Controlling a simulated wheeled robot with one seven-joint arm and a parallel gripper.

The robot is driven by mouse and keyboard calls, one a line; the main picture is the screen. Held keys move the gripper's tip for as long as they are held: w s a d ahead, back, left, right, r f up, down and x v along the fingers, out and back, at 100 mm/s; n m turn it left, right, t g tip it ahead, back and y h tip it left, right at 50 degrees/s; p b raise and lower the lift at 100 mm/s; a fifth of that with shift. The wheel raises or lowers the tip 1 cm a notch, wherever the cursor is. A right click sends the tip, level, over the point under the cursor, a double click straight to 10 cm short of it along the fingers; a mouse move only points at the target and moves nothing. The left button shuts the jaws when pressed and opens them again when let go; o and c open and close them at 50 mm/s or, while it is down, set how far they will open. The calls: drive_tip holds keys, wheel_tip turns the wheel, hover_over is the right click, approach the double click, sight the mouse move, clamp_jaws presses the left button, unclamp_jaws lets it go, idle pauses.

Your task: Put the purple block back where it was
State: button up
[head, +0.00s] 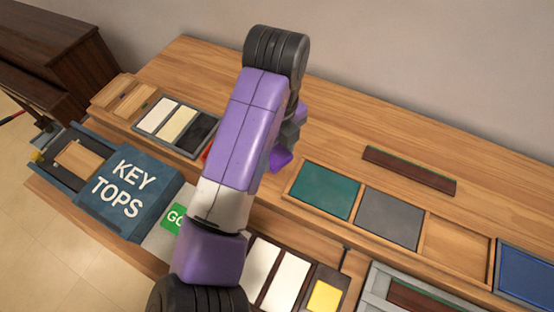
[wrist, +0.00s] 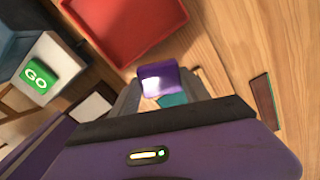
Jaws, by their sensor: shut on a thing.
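The purple block (wrist: 157,72) is held between the fingertips of my gripper (wrist: 158,88) in the wrist view. A bright white patch shows on its near face. The gripper is shut on it. A red tray (wrist: 125,28) lies beyond the block in the wrist view, with bare wood to the right of the block. In the head view my purple and white arm covers the middle of the bench and most of the tray. A purple part (head: 281,158) shows right of the arm there; I cannot tell whether it is the gripper or the block. The block's former place is not marked in these frames.
A teal panel (head: 324,191), a grey panel (head: 389,219) and a bare wooden compartment (head: 455,249) form a row at the right. A dark strip (head: 410,170) lies behind them. The blue KEY TOPS box (head: 140,180) stands left. The bench's back is mostly clear.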

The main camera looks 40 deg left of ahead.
sight(277, 155)
drive_tip(key=shift+f, duration=1.9)
drive_tip(key=shift+f, duration=0.1)
drive_tip(key=shift+f, duration=0.1)
drive_tip(key=o, duration=1.3)
wheel_tip(277, 155, up, 12)
drive_tip(key=shift+r+p, duration=0.2)
drive_tip(key=shift+p, duration=0.6)
